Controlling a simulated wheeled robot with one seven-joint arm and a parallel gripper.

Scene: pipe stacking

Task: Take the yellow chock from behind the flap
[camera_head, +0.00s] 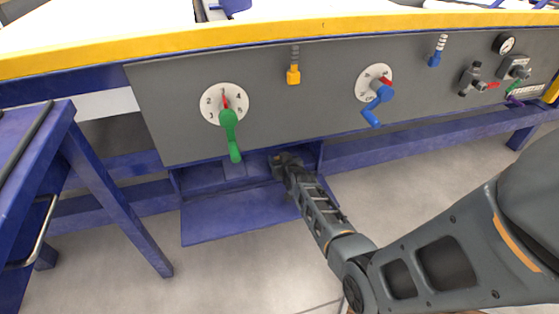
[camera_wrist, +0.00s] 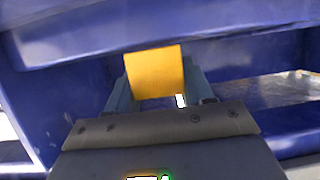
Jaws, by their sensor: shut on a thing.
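The yellow chock (camera_wrist: 155,73) shows in the wrist view as a yellow block between the fingers of my gripper (camera_wrist: 157,85). My gripper is shut on it, inside the blue compartment. In the head view my gripper (camera_head: 284,160) reaches into the compartment under the grey panel, and the chock cannot be made out there. The blue flap (camera_head: 235,214) hangs open and lowered in front of the compartment, below my wrist.
The grey panel (camera_head: 330,104) above carries a green-handled dial (camera_head: 228,118), a blue-handled dial (camera_head: 375,88) and a yellow hook-like part (camera_head: 293,75). Blue compartment walls (camera_wrist: 50,100) are close around my gripper. A blue cart (camera_head: 40,190) stands at the left.

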